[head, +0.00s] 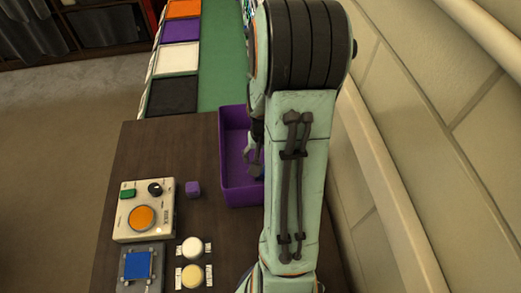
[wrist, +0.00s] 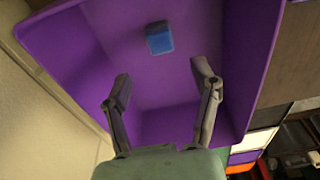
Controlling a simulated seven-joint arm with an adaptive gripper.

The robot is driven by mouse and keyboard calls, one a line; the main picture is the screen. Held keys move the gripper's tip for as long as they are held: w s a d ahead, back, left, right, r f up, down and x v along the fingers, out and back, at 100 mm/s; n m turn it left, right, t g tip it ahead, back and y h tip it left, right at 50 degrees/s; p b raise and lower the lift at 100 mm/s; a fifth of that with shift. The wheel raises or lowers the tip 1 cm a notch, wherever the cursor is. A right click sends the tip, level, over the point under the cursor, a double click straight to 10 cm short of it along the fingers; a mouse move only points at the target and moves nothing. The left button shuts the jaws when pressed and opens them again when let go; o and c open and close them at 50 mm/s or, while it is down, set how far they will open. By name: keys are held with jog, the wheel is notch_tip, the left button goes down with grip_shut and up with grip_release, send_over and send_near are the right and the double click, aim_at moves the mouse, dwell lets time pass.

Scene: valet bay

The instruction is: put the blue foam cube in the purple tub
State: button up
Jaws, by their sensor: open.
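The purple tub (head: 239,196) stands on the dark wooden table, partly hidden behind my arm. It fills much of the wrist view (wrist: 75,50). The blue foam cube (wrist: 159,38) shows inside the tub in the wrist view, against its purple floor and clear of the walls. In the head view the cube is hidden. My gripper (wrist: 163,78) is open and empty, with its fingers spread over the tub and apart from the cube. In the head view the gripper (head: 254,160) is partly hidden by my arm, at the tub.
A control box with an orange button (head: 143,217), a blue-button box (head: 138,264) and two round pale buttons (head: 192,249) stand nearer. A wall (head: 430,90) runs along the right.

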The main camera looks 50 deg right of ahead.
jog(key=w+a+r+n, duration=0.1)
jog(key=a+r+n, duration=0.2)
jog(key=a+r, duration=0.6)
jog(key=s+a+r+n+y, duration=0.1)
jog(key=s+a+r+n, duration=0.1)
jog(key=a, duration=0.5)
jog(key=s+a+r+n+g, duration=0.1)
jog(key=s+a+r+n, duration=0.2)
jog(key=s+a+n, duration=0.2)
jog(key=s+a, duration=0.2)
jog(key=a, duration=0.1)
jog(key=shift+s+y, duration=0.3)
jog(key=shift+y, duration=0.1)
jog(key=shift+a, duration=0.1)
